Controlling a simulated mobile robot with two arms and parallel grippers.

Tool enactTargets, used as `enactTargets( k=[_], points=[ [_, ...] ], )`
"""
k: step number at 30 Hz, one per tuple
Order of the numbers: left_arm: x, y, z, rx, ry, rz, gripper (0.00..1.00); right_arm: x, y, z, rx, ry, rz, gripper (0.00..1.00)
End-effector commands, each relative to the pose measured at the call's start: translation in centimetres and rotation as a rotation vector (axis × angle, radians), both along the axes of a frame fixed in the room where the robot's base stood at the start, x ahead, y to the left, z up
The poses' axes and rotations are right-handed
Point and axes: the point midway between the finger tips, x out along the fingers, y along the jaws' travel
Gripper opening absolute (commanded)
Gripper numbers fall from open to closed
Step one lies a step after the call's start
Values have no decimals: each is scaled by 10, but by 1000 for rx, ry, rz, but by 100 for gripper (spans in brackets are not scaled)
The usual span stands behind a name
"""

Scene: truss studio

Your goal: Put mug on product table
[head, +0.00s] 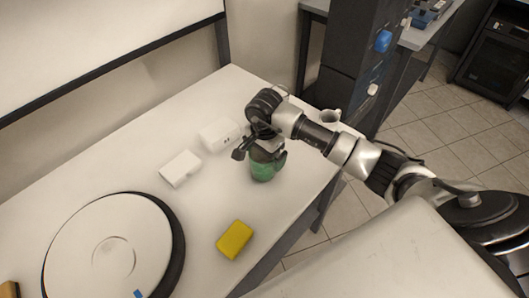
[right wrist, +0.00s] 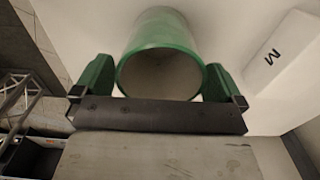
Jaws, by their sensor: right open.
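A green mug (head: 262,170), round and open at the top, stands on the white table (head: 205,205). In the right wrist view the mug (right wrist: 160,55) shows its rim and pale inside between the fingers; no handle shows. My right gripper (head: 260,155) is open at the mug, with one finger on each side of it. The fingers look close to its wall; I cannot tell whether they touch. A round white disc with a black rim (head: 88,235), like a turntable, lies at the lower left of the table. My left gripper is not in view.
Two white boxes (head: 181,168) (head: 219,135) lie left of the mug. A yellow block (head: 235,240) lies near the front edge. The table between the boxes and yellow block is clear.

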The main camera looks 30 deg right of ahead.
Motion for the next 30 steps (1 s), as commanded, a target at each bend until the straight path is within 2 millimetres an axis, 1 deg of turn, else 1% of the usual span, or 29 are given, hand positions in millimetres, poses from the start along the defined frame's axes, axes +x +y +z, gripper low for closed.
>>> enactTargets(
  k=[5,12,15,18,22,30],
  points=[
    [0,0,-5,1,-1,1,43,1,-1,27,-2,-6,1,100],
    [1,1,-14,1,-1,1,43,1,0,80,-1,-7,2,100],
    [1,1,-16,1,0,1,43,1,0,97,-1,-4,0,100],
    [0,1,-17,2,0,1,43,1,0,110,0,-3,1,100],
    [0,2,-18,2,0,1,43,0,0,119,0,0,0,100],
    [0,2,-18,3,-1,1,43,0,0,121,0,0,0,100]
  ],
)
